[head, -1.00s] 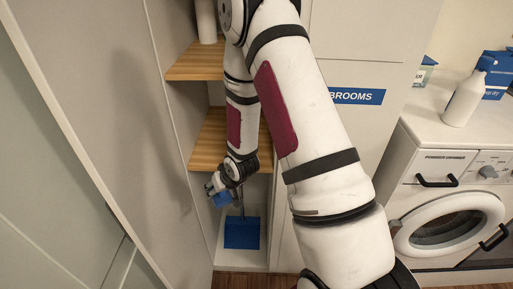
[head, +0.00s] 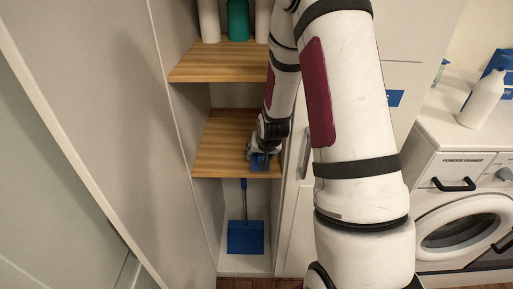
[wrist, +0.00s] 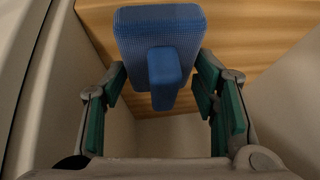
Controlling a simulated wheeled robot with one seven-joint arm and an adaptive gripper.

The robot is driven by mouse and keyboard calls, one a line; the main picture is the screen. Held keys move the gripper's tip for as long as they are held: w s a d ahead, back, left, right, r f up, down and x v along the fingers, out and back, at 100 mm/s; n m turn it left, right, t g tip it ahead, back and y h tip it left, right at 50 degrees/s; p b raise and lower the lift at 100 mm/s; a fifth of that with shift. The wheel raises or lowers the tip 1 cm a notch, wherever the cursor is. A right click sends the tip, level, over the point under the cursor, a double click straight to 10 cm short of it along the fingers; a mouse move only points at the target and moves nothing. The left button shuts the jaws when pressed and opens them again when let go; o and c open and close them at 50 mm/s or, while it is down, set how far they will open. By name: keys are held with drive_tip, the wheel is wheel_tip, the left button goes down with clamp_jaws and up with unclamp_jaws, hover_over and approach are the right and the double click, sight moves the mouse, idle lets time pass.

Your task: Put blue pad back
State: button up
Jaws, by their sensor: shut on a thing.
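The blue pad (wrist: 158,28) with its stubby blue grip shows large in the wrist view, between the green-lined fingers of my gripper (wrist: 164,84). My gripper is shut on it. In the head view my gripper (head: 257,157) is at the front right of the middle wooden shelf (head: 222,145), with a bit of the blue pad (head: 259,162) showing by the shelf edge. In the wrist view the shelf wood lies behind the pad. Whether the pad touches the shelf, I cannot tell.
An upper shelf (head: 225,65) holds white bottles (head: 209,20) and a green bottle (head: 238,20). A blue dustpan (head: 245,237) with an upright handle stands in the bottom compartment. Cabinet walls are close on both sides. The middle shelf's left part is clear.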

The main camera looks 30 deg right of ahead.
drive_tip(key=w+d, duration=0.1)
drive_tip(key=w, duration=0.1)
drive_tip(key=w+d, duration=0.1)
drive_tip(key=w, duration=0.4)
drive_tip(key=shift+w+d, duration=0.2)
drive_tip(key=shift+d, duration=0.2)
drive_tip(key=shift+f+p, duration=0.45)
drive_tip(key=shift+f, duration=1.3)
drive_tip(key=shift+f, duration=0.1)
drive_tip(key=o, duration=1.1)
